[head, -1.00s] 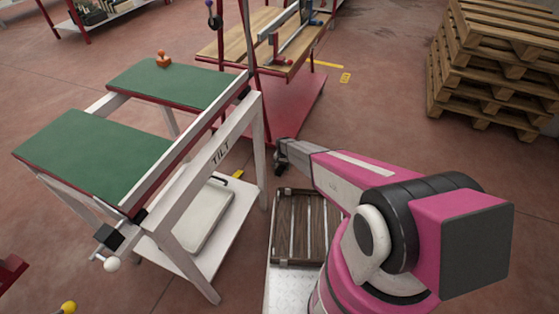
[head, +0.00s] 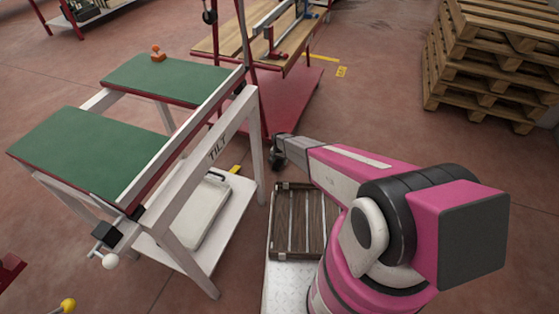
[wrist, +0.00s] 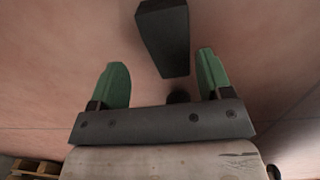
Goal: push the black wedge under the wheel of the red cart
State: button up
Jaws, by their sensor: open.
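The red cart (head: 295,100) stands at the upper middle of the head view, with a wooden top and a low red deck. I cannot make out its wheels. The black wedge (wrist: 163,38) lies on the reddish floor in the wrist view, just beyond and between the fingertips. My gripper (wrist: 162,60) is open, with two green fingers spread and nothing held. No contact with the wedge is clear. In the head view my gripper (head: 277,152) is a small dark shape by the cart's near side, and the wedge cannot be made out there. A small dark round shape sits between the fingers.
A white-framed tilt table (head: 215,140) with green tops stands left of my arm, close to it. Stacked pallets (head: 490,65) stand at the right. The floor between the cart and the pallets is clear.

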aim_at(277, 165)
jog(key=shift+s+a+f+t, duration=0.15)
jog(key=shift+s+a+f, duration=0.15)
jog(key=shift+s+a, duration=0.3)
jog(key=shift+s+a+f+t, duration=0.15)
jog(key=shift+s+a+f, duration=0.15)
jog(key=shift+s+a, duration=0.3)
jog(key=shift+w+d+f, duration=0.1)
jog(key=shift+d+f, duration=0.05)
jog(key=shift+f, duration=0.25)
jog(key=shift+d, duration=0.15)
jog(key=shift+w+d+f, duration=0.1)
jog(key=shift+w, duration=0.05)
jog(key=c, duration=1)
